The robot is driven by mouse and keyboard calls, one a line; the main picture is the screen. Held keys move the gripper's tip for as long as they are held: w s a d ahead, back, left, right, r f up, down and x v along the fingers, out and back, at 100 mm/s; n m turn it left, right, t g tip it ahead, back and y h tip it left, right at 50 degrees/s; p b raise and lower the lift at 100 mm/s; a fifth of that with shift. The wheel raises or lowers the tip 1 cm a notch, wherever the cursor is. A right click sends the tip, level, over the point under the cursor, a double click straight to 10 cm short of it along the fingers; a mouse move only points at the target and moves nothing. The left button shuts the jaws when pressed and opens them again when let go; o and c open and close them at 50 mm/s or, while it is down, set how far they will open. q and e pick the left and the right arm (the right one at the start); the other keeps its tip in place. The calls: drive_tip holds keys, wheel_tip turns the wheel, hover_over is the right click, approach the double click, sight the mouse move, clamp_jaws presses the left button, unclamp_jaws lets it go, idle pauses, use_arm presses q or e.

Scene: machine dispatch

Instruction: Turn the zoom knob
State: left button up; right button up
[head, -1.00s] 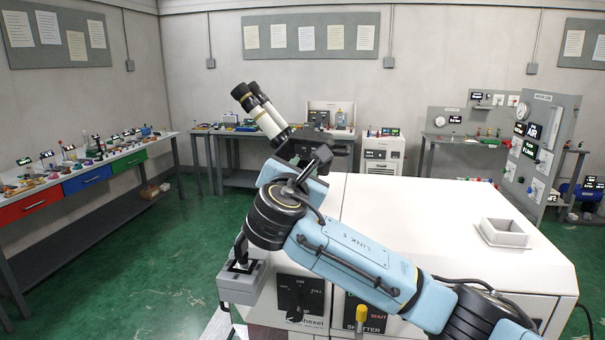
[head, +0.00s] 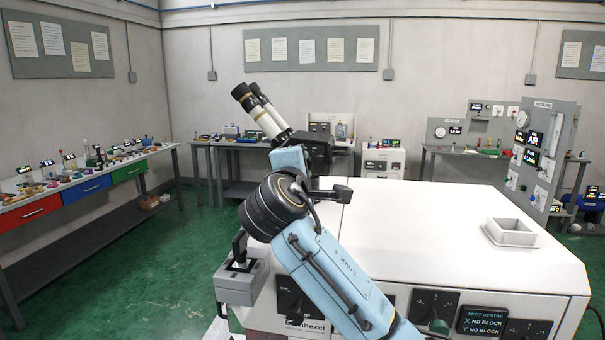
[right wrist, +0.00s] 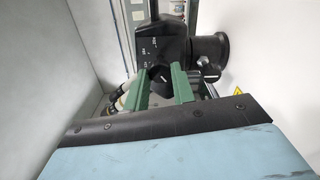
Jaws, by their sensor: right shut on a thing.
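The black microscope body (right wrist: 158,45) with white scale marks fills the upper middle of the right wrist view. A small black knob (right wrist: 160,74), the zoom knob, shows on its near face. My right gripper (right wrist: 160,80) has its green fingers on either side of the knob and is shut on it. In the head view the microscope (head: 264,112), with its twin eyepieces and cream tube, stands behind the white machine top. My right arm reaches up to it and hides the knob and fingers there. My left gripper is not in view.
The white machine cabinet (head: 430,215) has a square holder (head: 509,232) on top and dark control plates on its front. A grey block-shaped fixture (head: 240,282) sits at its left front. A round black part (right wrist: 210,52) sits right of the knob.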

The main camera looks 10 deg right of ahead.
drive_tip(key=shift+m+b, duration=0.65)
drive_tip(key=shift+m, duration=1.35)
drive_tip(key=o, duration=1)
drive_tip(key=shift+s, duration=0.15)
drive_tip(key=b+v, duration=0.3)
drive_tip(key=v, duration=1)
